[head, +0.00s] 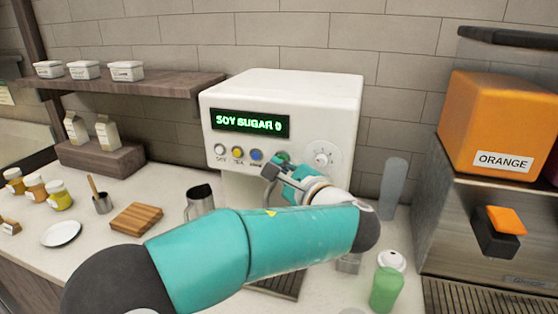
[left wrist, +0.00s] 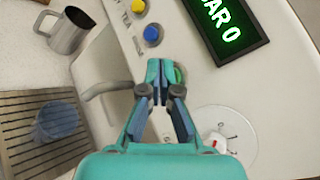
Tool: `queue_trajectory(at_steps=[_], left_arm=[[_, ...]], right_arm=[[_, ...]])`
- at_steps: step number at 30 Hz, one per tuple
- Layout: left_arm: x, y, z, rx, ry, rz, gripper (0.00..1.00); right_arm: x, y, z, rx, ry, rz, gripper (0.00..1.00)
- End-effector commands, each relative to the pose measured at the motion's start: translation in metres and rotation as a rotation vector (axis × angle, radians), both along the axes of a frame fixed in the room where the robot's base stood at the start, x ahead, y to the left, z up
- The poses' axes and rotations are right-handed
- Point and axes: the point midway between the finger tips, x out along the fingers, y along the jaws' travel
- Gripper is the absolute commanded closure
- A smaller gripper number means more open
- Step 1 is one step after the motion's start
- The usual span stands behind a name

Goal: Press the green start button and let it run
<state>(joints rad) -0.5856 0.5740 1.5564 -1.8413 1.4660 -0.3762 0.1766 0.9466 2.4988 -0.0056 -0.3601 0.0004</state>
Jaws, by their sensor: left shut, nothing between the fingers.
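The white machine (head: 330,100) stands against the wall, its green-lit display (head: 250,123) reading "SOY SUGAR 0". Below the display is a row of round buttons: a pale one (head: 220,149), a yellow one (head: 238,153), a blue one (head: 256,155) and the green button (head: 283,157). My left gripper (head: 272,168) is shut and empty, its tips at the green button. In the left wrist view, the fingertips (left wrist: 163,66) cover most of the green button (left wrist: 180,74); only an edge shows. I cannot tell whether they touch it. My right gripper is out of view.
A dial (head: 322,155) sits right of the green button. A metal pitcher (head: 200,200) stands left of the machine; a clear blue cup (left wrist: 58,120) stands on the drip grate (left wrist: 28,150). A green cup (head: 386,288) and the orange dispenser (head: 500,120) are at the right.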

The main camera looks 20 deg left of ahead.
Motion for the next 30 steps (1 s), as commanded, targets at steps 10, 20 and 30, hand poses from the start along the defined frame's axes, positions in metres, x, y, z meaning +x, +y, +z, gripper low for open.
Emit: queue_trajectory(at_steps=[10, 20, 30], left_arm=[[0.0044, 0.0001, 0.0004, 0.0, 0.0, 0.001, 1.0], [0.0077, 0.0, -0.0004, 0.001, 0.001, 0.0, 1.0], [0.0053, 0.0004, -0.001, 0.0, 0.0, 0.0, 1.0]], right_arm=[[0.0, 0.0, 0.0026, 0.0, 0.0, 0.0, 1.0], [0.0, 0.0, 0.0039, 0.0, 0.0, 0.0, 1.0], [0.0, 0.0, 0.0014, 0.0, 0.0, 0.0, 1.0]])
